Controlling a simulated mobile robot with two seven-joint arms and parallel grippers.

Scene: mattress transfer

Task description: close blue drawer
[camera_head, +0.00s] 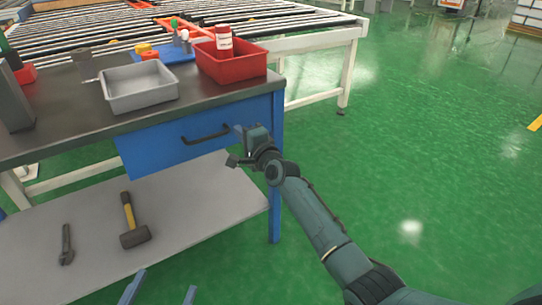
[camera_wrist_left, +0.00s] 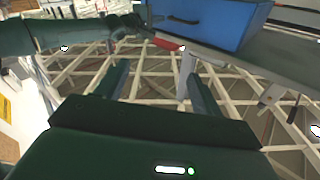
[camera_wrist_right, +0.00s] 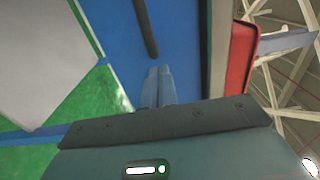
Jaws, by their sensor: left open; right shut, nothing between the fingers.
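The blue drawer (camera_head: 165,152) sits under the dark tabletop, with a dark bar handle (camera_head: 206,136) on its front. From the head I cannot tell how far it stands out. It also shows in the left wrist view (camera_wrist_left: 215,20). My right gripper (camera_head: 236,145) is shut and empty at the right end of the drawer front, beside the handle. In the right wrist view its closed fingers (camera_wrist_right: 158,85) point at the blue surface near the handle; contact is unclear. My left gripper (camera_head: 160,289) is open and empty, low at the bottom edge of the head view, apart from the drawer.
On the tabletop stand a grey bin (camera_head: 138,99) and a red bin (camera_head: 240,68) holding a bottle (camera_head: 224,40). A lower shelf (camera_head: 190,203) carries a mallet (camera_head: 132,222) and a wrench (camera_head: 66,245). A blue table leg (camera_head: 275,215) is beside my right arm. Green floor at right is clear.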

